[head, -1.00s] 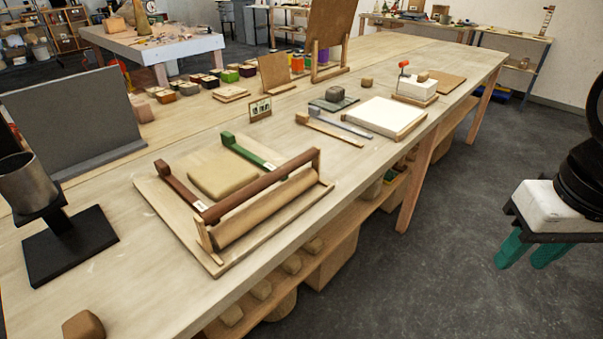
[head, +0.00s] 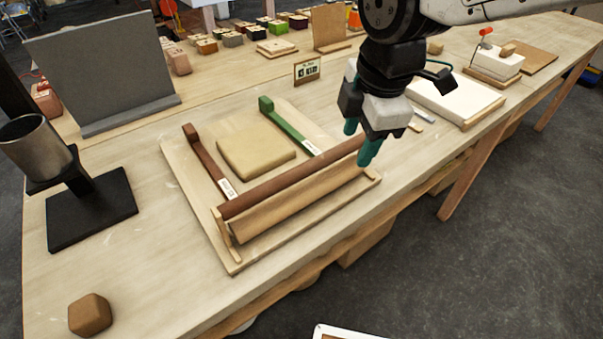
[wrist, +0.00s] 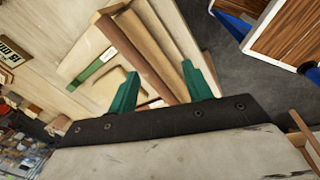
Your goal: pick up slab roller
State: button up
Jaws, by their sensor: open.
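The slab roller lies across the near end of a pale wooden board (head: 185,185). It shows a dark brown bar (head: 290,180) and a lighter long wooden piece (head: 300,203) beside it, with a small upright at the left end. A brown rail (head: 207,160), a green rail (head: 287,125) and a flat tan clay slab (head: 256,152) lie behind it. My gripper (head: 360,140) is open and empty near the roller's right end, apparently above it. In the wrist view, the roller (wrist: 145,45) runs beyond the gap between my teal fingertips (wrist: 160,78).
A black stand with a metal cup (head: 35,150) and a brown lump (head: 90,315) are on the left. A grey upright panel (head: 105,75) stands behind. A white slab (head: 455,97) lies to the right of my gripper. Bare bench shows at front left.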

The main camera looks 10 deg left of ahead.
aim_at(304, 166)
jog(key=a+n, duration=0.1)
jog(key=a, duration=0.1)
jog(key=a+f+n, duration=0.1)
jog(key=a+n, duration=0.1)
jog(key=s+a+f+n, duration=0.1)
jog(key=a, duration=0.2)
jog(key=shift+f, duration=0.1)
jog(key=f, duration=0.2)
jog(key=a+f, duration=0.1)
jog(key=f, duration=0.4)
jog(key=shift+w+a+f, duration=0.15)
jog(key=shift+w+a, duration=0.25)
grip_shut()
